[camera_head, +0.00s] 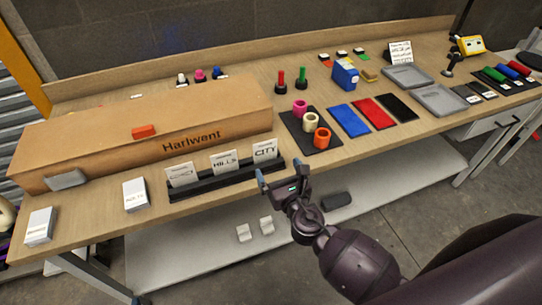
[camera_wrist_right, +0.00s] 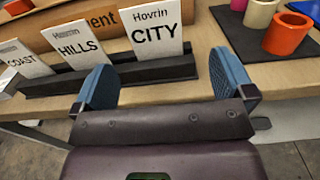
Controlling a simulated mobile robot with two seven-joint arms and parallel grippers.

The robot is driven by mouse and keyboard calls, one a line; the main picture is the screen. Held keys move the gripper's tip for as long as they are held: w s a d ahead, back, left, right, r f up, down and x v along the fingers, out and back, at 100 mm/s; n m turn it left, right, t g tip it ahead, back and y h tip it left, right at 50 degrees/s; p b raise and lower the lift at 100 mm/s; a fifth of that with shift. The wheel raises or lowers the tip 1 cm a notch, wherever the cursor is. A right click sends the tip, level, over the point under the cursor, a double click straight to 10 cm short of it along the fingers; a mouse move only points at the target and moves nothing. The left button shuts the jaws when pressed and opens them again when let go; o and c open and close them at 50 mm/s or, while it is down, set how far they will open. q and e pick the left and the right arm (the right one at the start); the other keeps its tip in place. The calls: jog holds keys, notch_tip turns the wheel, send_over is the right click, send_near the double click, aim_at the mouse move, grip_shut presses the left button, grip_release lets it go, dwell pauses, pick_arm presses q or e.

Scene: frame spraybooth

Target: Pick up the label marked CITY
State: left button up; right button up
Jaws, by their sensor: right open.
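The CITY label (camera_head: 265,151) is a white card standing upright in a black rack (camera_head: 230,177), at the rack's right end. It also shows in the right wrist view (camera_wrist_right: 155,37), reading "Hovrin CITY". To its left in the rack stand the HILLS label (camera_head: 224,162) and the COAST label (camera_head: 182,174). My right gripper (camera_head: 281,178) is open and empty, just in front of the table edge near the CITY label. In the right wrist view its blue fingers (camera_wrist_right: 165,88) are apart, with the CITY label beyond the gap. My left gripper is not in view.
White card stacks (camera_head: 135,194) lie to the left. A dark mat (camera_head: 303,127) with several coloured rings lies to the right. A lower shelf (camera_head: 200,245) runs below.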

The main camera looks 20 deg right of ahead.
aim_at(266, 148)
jog(key=w, duration=0.5)
jog(key=shift+a, duration=0.15)
jog(key=w, duration=0.3)
jog(key=w+a+r, duration=0.1)
jog(key=shift+w+p, duration=0.2)
jog(key=shift+p, duration=0.15)
jog(key=shift+w+d, duration=0.1)
jog(key=shift+w, duration=0.25)
jog(key=c, duration=0.9)
